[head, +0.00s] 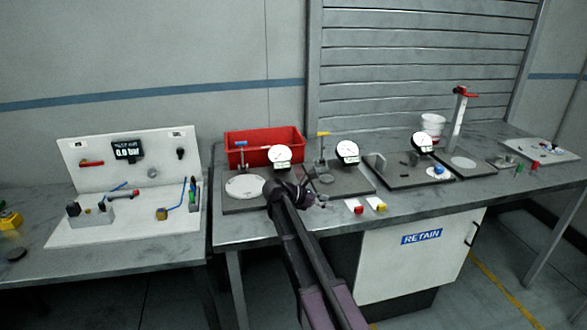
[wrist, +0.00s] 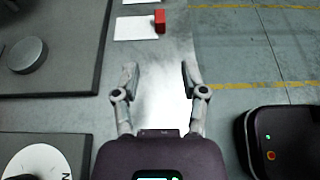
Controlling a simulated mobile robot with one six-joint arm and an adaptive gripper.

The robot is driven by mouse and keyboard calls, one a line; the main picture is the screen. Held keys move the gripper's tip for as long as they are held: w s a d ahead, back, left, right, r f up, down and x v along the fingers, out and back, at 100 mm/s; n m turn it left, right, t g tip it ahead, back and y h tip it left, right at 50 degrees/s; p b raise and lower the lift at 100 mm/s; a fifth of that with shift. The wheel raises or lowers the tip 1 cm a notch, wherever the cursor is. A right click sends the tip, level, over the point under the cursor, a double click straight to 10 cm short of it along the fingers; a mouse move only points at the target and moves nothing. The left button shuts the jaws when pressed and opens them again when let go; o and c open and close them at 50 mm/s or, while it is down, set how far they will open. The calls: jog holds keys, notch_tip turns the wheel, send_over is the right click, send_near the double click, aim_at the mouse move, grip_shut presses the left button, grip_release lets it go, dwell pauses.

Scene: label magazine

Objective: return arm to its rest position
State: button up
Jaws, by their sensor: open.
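My arm reaches from the bottom of the head view up to the front edge of the long grey bench (head: 230,232). My gripper (head: 318,200) is at its end, beside the gauge stations. In the wrist view my gripper (wrist: 158,75) has its two fingers spread apart with nothing between them. Below the fingers lie the bare bench top and its edge, with the floor beyond to the right.
A red bin (head: 265,152) stands behind the dial gauges (head: 347,152). A white cabinet (head: 415,255) marked RETAIN stands underneath. A white panel station (head: 130,165) stands on the left bench.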

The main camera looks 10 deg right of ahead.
jog(key=shift+s+f, duration=0.15)
jog(key=shift+s, duration=0.25)
jog(key=s+a+f+m+y+p, duration=0.1)
jog(key=s+a+m+y+p, duration=0.1)
jog(key=s+m, duration=0.4)
jog(key=s+a+f+m+y+p, duration=0.2)
jog(key=s+a+m+y, duration=0.2)
jog(key=s, duration=0.6)
jog(key=s+a+f+m+y+p, duration=0.2)
jog(key=s+a+m+y, duration=0.2)
jog(key=s+m+y, duration=0.3)
jog(key=shift+s+m+y, duration=0.3)
jog(key=shift+s+m, duration=0.25)
jog(key=shift+m, duration=0.15)
jog(key=shift+f, duration=0.1)
